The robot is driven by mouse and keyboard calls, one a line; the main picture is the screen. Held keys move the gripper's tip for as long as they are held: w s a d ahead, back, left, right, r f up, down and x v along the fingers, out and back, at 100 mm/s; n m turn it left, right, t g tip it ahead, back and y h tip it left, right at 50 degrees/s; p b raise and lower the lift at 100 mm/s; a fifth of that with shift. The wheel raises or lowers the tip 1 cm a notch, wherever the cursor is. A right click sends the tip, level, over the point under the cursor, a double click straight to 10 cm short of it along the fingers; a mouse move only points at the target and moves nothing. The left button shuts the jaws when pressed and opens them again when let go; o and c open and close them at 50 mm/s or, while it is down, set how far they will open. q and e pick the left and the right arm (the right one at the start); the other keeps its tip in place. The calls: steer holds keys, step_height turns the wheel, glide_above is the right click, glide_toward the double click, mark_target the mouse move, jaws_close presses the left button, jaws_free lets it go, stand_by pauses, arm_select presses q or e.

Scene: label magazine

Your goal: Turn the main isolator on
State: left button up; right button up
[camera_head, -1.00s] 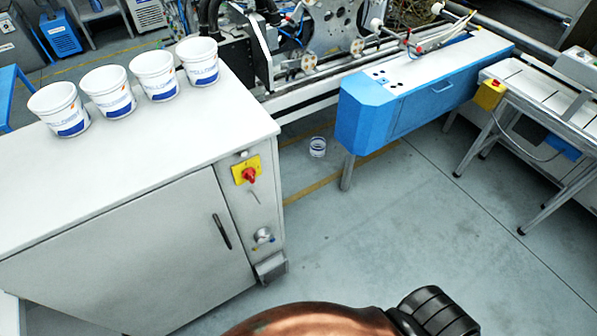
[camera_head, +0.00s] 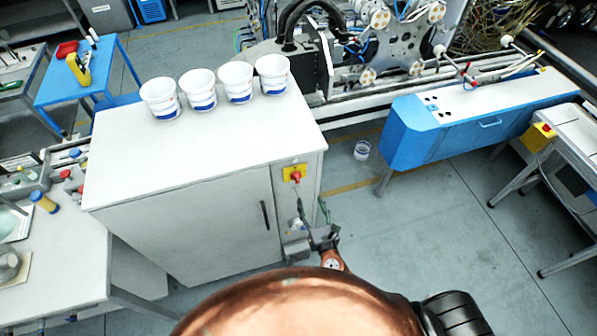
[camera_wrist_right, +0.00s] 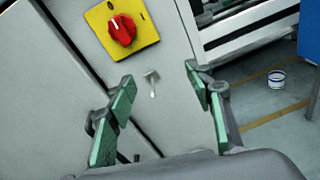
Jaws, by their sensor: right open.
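The main isolator is a red rotary knob (camera_head: 296,177) on a yellow square plate, high on the narrow panel of a white cabinet (camera_head: 190,225). In the right wrist view the red knob (camera_wrist_right: 122,30) shows at upper left, with a small white mark; I cannot tell its switch position for sure. My right gripper (camera_head: 312,212) is open and empty, in front of the panel and below the knob. In the wrist view its green-padded fingers (camera_wrist_right: 160,76) are spread apart, with the knob beyond and above them, not touched. My left gripper is out of view.
A small silver fitting (camera_wrist_right: 152,82) sits on the panel below the plate, between the fingers in view. Several white tubs (camera_head: 236,82) stand on the cabinet top. A blue machine unit (camera_head: 415,140) is to the right. A white cup (camera_head: 362,150) is on the floor.

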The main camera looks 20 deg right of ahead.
mark_target(298, 179)
step_height(298, 179, up, 7)
steer(key=a+n+t, duration=0.1)
steer(key=a+n, duration=0.1)
steer(key=a, duration=0.1)
steer(key=shift+y, duration=0.4)
steer(key=w+p, duration=0.2)
steer(key=w, duration=0.4)
steer(key=shift+w, duration=0.1)
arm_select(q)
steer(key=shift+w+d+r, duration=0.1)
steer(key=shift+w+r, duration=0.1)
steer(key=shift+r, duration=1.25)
arm_select(e)
steer(key=shift+w+f, duration=0.15)
steer(key=shift+w, duration=0.5)
steer(key=shift+c, duration=0.5)
steer(key=c, duration=1.1)
steer(key=shift+o, duration=0.2)
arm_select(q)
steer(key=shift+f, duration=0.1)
